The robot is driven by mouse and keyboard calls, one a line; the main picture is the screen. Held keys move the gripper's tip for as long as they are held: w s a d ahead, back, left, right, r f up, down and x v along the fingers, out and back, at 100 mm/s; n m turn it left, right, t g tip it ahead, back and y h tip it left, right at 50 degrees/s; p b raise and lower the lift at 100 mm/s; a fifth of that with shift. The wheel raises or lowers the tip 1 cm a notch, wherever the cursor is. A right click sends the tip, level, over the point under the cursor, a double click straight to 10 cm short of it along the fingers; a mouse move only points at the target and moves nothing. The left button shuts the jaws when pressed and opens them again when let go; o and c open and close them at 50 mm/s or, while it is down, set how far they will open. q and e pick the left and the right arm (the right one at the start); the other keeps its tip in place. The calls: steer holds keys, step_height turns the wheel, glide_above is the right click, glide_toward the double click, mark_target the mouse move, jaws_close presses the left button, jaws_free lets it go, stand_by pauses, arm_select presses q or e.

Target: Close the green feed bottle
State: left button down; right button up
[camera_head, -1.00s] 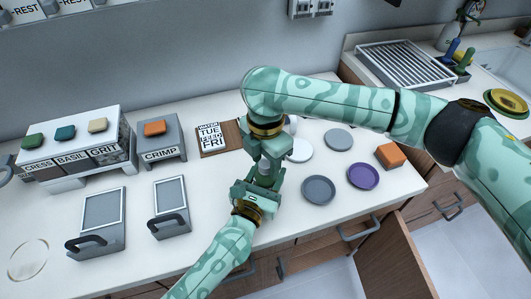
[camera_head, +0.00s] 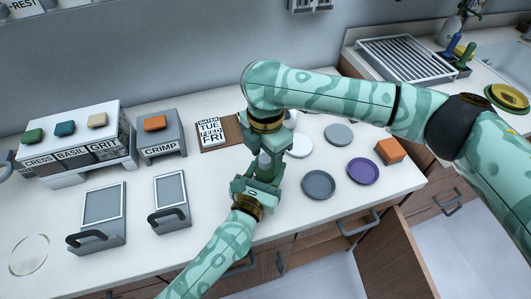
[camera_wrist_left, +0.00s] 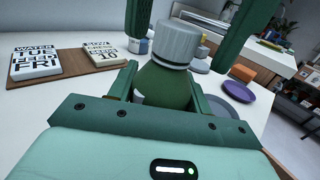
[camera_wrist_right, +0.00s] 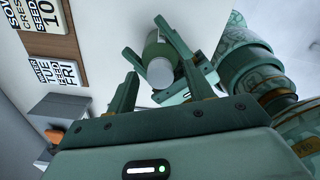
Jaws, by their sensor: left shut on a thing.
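The green feed bottle (camera_wrist_left: 165,88) is held between the fingers of my left gripper (camera_head: 258,178). A ribbed grey cap (camera_wrist_left: 180,42) sits on its top; I cannot tell how tight it is. The bottle (camera_wrist_right: 152,45) and cap (camera_wrist_right: 160,72) also show in the right wrist view, between the fingers of my right gripper (camera_wrist_right: 145,65). The right gripper is open, with its fingers apart on either side of the cap. In the head view the two grippers meet above the counter and hide most of the bottle.
A wooden board with WATER/TUE cards (camera_head: 209,131) lies behind the grippers. Grey plates (camera_head: 318,184), a purple plate (camera_head: 363,171) and an orange block (camera_head: 389,151) are to the right. The CRIMP stand (camera_head: 161,135) is to the left. A cabinet door stands open below.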

steer(key=shift+r, duration=0.1)
step_height(320, 180, up, 12)
stand_by(0.4)
arm_select(q)
steer(key=c, duration=0.6)
jaws_free()
steer(key=shift+o, duration=0.2)
steer(key=v, duration=1.6)
steer(key=shift+s+a, duration=0.1)
steer(key=shift+s, duration=0.05)
steer(key=shift+f, duration=0.1)
